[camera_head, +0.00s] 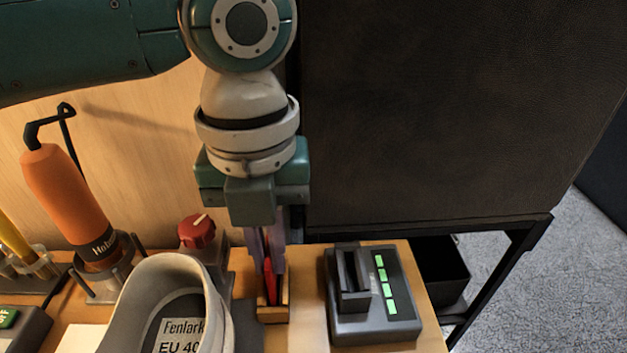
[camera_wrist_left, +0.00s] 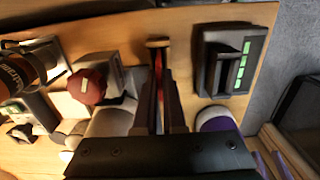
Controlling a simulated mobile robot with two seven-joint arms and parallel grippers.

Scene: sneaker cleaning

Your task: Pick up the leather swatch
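The leather swatch (camera_head: 268,283) is a thin red piece standing on edge in a small wooden holder (camera_head: 272,314) on the wooden bench. In the left wrist view the swatch (camera_wrist_left: 158,78) shows as a narrow red strip between my fingers, and the holder (camera_wrist_left: 158,43) shows beyond them. My left gripper (camera_head: 267,262) points straight down over the holder. Its fingers are apart, one on each side of the swatch, with a gap visible in the left wrist view (camera_wrist_left: 159,95). The fingers hide part of the swatch. My right gripper is not in view.
A grey device with green bars (camera_head: 376,295) stands close right of the holder. A red-knobbed unit (camera_head: 197,232), a grey shoe form (camera_head: 150,290) and an orange tool (camera_head: 65,195) stand to the left. A dark panel (camera_head: 440,110) rises behind at right.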

